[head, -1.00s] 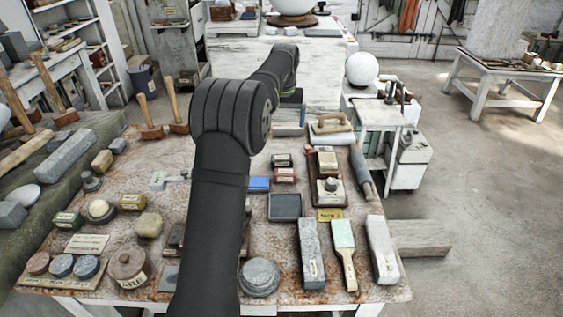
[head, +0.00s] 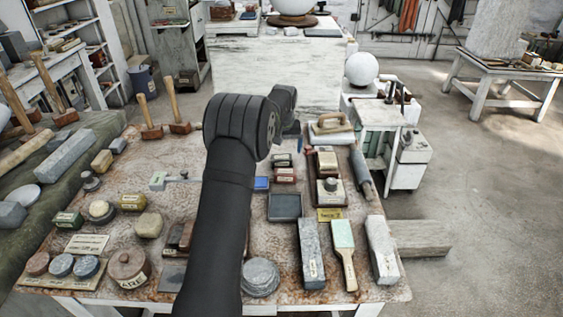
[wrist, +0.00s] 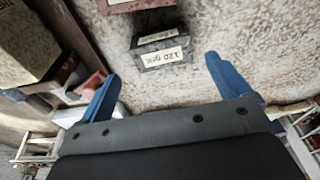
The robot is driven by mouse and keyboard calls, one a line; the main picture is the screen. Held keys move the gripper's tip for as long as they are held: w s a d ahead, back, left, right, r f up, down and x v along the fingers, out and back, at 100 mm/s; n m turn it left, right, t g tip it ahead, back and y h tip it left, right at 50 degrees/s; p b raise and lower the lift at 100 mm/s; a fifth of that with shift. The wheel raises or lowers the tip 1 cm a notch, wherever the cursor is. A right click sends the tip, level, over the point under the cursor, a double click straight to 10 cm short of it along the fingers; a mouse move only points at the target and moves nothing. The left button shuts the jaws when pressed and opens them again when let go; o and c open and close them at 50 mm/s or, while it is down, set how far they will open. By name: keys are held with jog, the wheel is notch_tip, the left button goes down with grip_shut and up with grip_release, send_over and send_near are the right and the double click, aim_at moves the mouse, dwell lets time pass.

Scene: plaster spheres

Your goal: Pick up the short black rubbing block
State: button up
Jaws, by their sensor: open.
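The short black rubbing block (head: 281,160) is a small dark block with a pale label, lying on the stone-topped bench right of my arm. In the wrist view the black block (wrist: 163,52) shows a "120 grit" label and sits at upper centre. My gripper (wrist: 160,72) is open, with its two blue fingers spread wide and nothing between them. The block appears ahead of the fingers, roughly centred between them and apart from both.
A reddish block (head: 285,175) lies close to the black block; it also shows at the wrist view's top edge (wrist: 135,4). A wooden rack (head: 338,198) with blocks stands to the right. A dark square tray (head: 285,206) lies nearer. A handled float (head: 331,128) lies behind.

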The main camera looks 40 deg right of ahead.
aim_at(282, 157)
jog(key=f, duration=0.5)
jog(key=shift+w+f, duration=0.1)
jog(key=shift+w, duration=0.15)
jog(key=c, duration=1.2)
